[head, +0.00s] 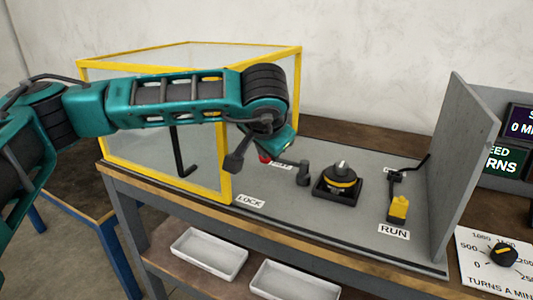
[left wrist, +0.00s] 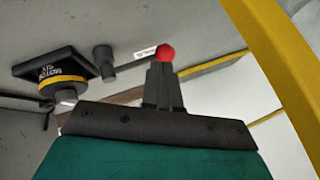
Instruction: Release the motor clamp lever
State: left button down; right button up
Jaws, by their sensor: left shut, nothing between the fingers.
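The clamp lever has a dark post (head: 303,176) and a thin arm ending in a red knob (head: 265,158). The knob shows clearly in the left wrist view (left wrist: 166,53). The arm points left, beside a partly hidden white label (head: 282,164), away from the LOCK label (head: 250,201). My left gripper (left wrist: 163,66) is shut and empty, its fingertips at the knob; I cannot tell whether they touch. In the head view my wrist hides the fingers and part of the knob. The motor (head: 341,178), black with a yellow band, sits right of the post. My right gripper is out of view.
A clear guard with a yellow frame (head: 224,180) stands close on the left. A yellow switch block (head: 398,208) sits behind the RUN label (head: 394,232). A grey upright panel (head: 462,165) bounds the right side. White trays (head: 211,254) lie on the shelf below.

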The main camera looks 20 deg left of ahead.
pick_arm(q)
jog(key=d+v, duration=0.1)
jog(key=v, duration=0.6)
jog(key=shift+s+p, duration=0.15)
jog(key=shift+p, duration=0.2)
